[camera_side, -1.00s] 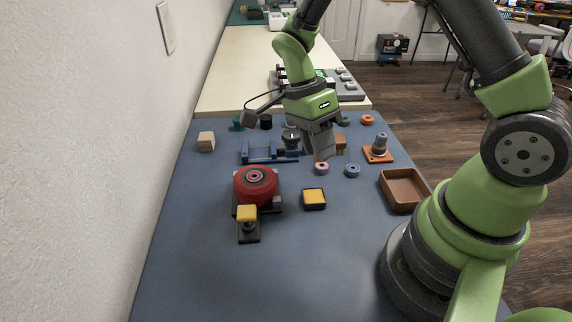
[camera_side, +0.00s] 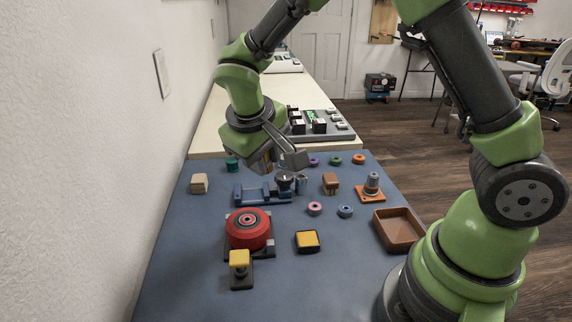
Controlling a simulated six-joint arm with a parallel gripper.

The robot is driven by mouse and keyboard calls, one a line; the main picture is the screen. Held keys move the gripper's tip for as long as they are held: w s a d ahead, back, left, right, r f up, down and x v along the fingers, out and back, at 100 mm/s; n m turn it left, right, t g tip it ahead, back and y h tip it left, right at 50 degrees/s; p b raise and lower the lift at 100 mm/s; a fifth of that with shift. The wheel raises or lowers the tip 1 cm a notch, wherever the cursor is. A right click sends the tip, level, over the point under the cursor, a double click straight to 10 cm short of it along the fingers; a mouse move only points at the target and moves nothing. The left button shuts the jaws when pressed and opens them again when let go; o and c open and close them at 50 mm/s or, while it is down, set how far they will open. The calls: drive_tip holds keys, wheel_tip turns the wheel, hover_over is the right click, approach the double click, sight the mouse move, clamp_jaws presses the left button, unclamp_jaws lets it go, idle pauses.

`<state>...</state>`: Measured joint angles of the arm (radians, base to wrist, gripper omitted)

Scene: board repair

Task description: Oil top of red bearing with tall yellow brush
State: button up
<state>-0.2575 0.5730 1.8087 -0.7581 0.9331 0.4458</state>
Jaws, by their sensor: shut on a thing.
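The red bearing (camera_side: 248,230) is a thick red disc with a dark ringed centre. It sits on a dark base at the left front of the blue mat. A yellow-topped piece (camera_side: 239,259) stands on a dark foot just in front of it. A low yellow-topped block (camera_side: 307,240) lies to the right. I cannot tell for sure which piece is the tall yellow brush. My gripper (camera_side: 264,164) is at the back, above and behind the blue fixture, well away from the bearing. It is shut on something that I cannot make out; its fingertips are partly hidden.
The blue fixture (camera_side: 252,197) has a dark round knob (camera_side: 285,179) at its right end. A brown tray (camera_side: 397,230), an orange-based stand (camera_side: 370,190), a brown block (camera_side: 330,183), a beige block (camera_side: 199,184) and several small rings stand around. The front of the mat (camera_side: 330,290) is clear.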

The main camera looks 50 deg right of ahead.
drive_tip(key=w+a+f, duration=0.2)
drive_tip(key=w+a, duration=0.1)
drive_tip(key=w, duration=0.1)
hover_over(243, 212)
drive_tip(key=a, duration=0.1)
drive_tip(key=shift+m, duration=0.3)
drive_tip(key=shift+s+a+f, duration=0.1)
drive_tip(key=shift+s+f, duration=0.05)
drive_tip(key=shift+f, duration=1.45)
drive_tip(key=shift+s+a+f, duration=0.1)
drive_tip(key=shift+f, duration=1.5)
drive_tip(key=shift+s+f, duration=0.15)
drive_tip(key=shift+f, duration=0.65)
drive_tip(key=shift+s+a, duration=0.25)
drive_tip(key=shift+s, duration=0.5)
drive_tip(key=shift+s+a, duration=0.2)
drive_tip(key=shift+s, duration=0.5)
drive_tip(key=shift+w+f, duration=0.1)
drive_tip(key=shift+w, duration=0.05)
drive_tip(key=shift+w+d, duration=0.25)
drive_tip(key=shift+w, duration=0.5)
drive_tip(key=shift+w+d, duration=0.25)
drive_tip(key=shift+w, duration=0.45)
drive_tip(key=shift+w+r, duration=0.1)
drive_tip(key=shift+r, duration=0.2)
wheel_tip(243, 212, up, 8)
drive_tip(key=shift+f, duration=0.2)
